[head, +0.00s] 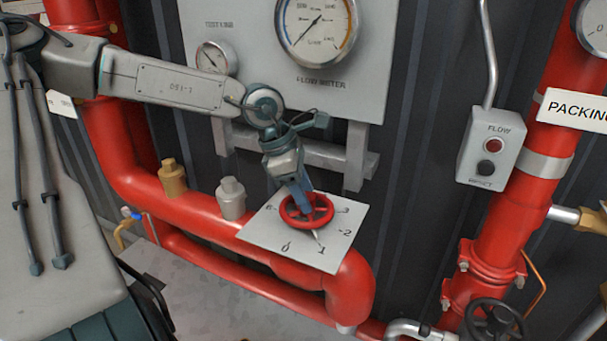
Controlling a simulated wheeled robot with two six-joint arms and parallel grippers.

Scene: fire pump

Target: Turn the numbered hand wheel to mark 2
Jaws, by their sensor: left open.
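The red hand wheel (307,211) sits on a pale square plate (266,232) with numbers around it, on top of a red pipe. I can read 0, 1, 2 and 3 on the plate; a further mark at the left is unclear. A light pointer at the wheel's front points at mark 1 (321,250). Mark 2 (347,233) lies to the right of it. My left gripper (303,196) comes down from above, with its fingers at the wheel. It is open; whether the fingers touch the wheel I cannot tell. My right gripper is not in view.
A gauge panel (375,60) stands behind my left arm. Grey (232,198) and brass (172,178) fittings stand on the red pipe left of the plate. A flow button box (491,148) and a thick red pipe (515,205) are at the right. A dark wheel (492,318) is lower right.

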